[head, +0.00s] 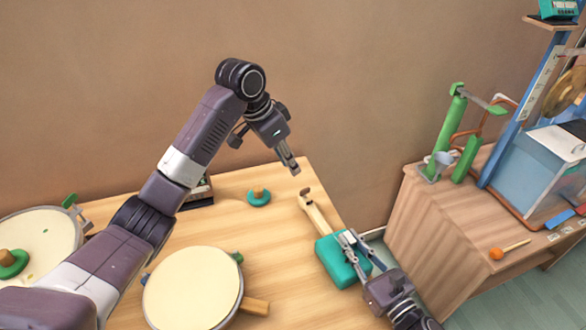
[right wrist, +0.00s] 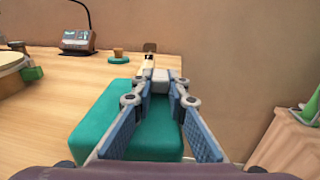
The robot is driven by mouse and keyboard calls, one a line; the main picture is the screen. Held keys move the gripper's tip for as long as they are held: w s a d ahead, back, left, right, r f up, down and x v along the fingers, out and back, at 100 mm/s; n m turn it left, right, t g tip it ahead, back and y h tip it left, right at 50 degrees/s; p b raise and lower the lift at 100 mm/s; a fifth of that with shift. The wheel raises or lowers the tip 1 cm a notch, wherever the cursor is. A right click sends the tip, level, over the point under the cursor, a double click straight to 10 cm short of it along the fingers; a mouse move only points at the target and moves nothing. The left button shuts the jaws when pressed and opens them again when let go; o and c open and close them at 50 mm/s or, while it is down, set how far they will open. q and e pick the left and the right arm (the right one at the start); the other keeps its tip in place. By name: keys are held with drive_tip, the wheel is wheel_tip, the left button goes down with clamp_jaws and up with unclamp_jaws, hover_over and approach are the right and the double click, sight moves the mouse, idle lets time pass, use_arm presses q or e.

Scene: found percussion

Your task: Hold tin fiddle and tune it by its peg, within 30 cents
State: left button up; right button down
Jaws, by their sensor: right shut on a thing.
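The tin fiddle has a teal box body (head: 336,268) and a pale wooden neck (head: 315,214), with a dark brown peg (head: 305,191) at the neck's far end. It lies on the table near its right edge. My right gripper (head: 350,240) is shut on the fiddle where neck and body meet. In the right wrist view the fingers (right wrist: 161,84) reach over the teal body (right wrist: 150,145) and hide most of the neck; the peg (right wrist: 150,47) shows beyond. My left gripper (head: 293,166) looks shut and empty, in the air near the peg end, apart from it.
A teal disc with a wooden knob (head: 259,197) stands on the table (head: 282,275). A round drum (head: 192,289) lies in front and another (head: 45,238) at left. A small device with a screen (right wrist: 88,41) is behind. A side bench (head: 440,230) stands right.

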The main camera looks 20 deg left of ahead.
drive_tip(key=c, duration=1.8)
unclamp_jaws()
drive_tip(key=shift+s+d, duration=0.1)
drive_tip(key=v, duration=1.1)
drive_tip(key=shift+s+d+r, duration=0.1)
drive_tip(key=shift+s+d, duration=0.2)
